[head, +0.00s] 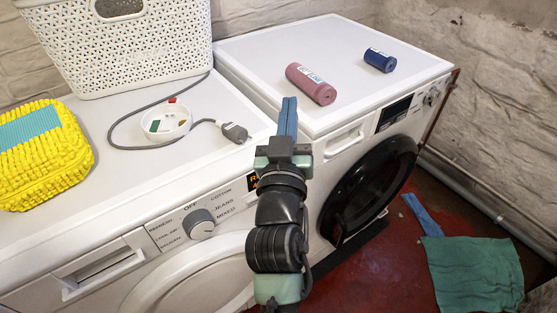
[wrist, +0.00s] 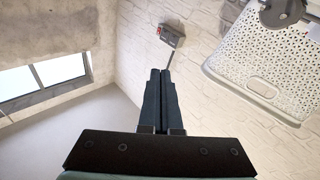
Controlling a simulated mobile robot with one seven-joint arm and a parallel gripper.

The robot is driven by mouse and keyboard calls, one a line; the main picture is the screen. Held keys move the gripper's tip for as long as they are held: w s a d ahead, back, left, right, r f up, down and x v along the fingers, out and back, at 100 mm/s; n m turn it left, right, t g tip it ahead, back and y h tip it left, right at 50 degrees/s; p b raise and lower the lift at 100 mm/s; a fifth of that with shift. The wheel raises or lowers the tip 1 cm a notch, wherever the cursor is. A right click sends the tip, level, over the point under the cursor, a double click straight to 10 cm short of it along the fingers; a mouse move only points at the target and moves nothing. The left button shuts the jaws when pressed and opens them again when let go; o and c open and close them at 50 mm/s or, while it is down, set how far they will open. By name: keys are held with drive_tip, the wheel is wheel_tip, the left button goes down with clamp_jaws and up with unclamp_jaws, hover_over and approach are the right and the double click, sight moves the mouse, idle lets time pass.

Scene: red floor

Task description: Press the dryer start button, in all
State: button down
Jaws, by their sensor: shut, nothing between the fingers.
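A white machine with a dial (head: 199,224) and programme labels such as COTTON, JEANS and MIXED stands at the left in the head view. It looks like the dryer (head: 120,221). A dark display (head: 253,182) with orange characters is partly covered by my arm. I cannot make out a start button; it may be behind my arm. My gripper (head: 288,101) is shut and empty, its blue fingers pointing up and away in front of the gap between the machines. It appears apart from the panel. In the wrist view my gripper (wrist: 160,73) points toward the brick wall.
A second white machine (head: 419,101) with a black round door stands at the right, bearing a red roll (head: 311,84) and a blue roll (head: 380,60). Green cloth (head: 472,273) lies on the floor.

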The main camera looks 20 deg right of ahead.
drive_tip(key=s+d+f+n+g+p, duration=0.1)
drive_tip(key=s+f+p, duration=0.4)
drive_tip(key=f, duration=0.6)
drive_tip(key=s+d+f+n+g+y+p, duration=0.1)
drive_tip(key=s+f+g+p, duration=0.3)
drive_tip(key=f, duration=0.7)
drive_tip(key=shift+s+d+n+g+p, duration=0.4)
drive_tip(key=shift+s+d+n+p, duration=0.15)
drive_tip(key=shift+d, duration=0.35)
drive_tip(key=shift+w, duration=0.15)
drive_tip(key=w+a+b, duration=0.2)
drive_tip(key=w+a, duration=0.1)
drive_tip(key=w, duration=0.5)
drive_tip(key=shift+w+b, duration=0.15)
drive_tip(key=shift+b, duration=0.25)
drive_tip(key=shift+w+a, duration=0.1)
drive_tip(key=shift+w+a+b, duration=0.1)
drive_tip(key=shift+w+b, duration=0.15)
drive_tip(key=shift+b, duration=0.05)
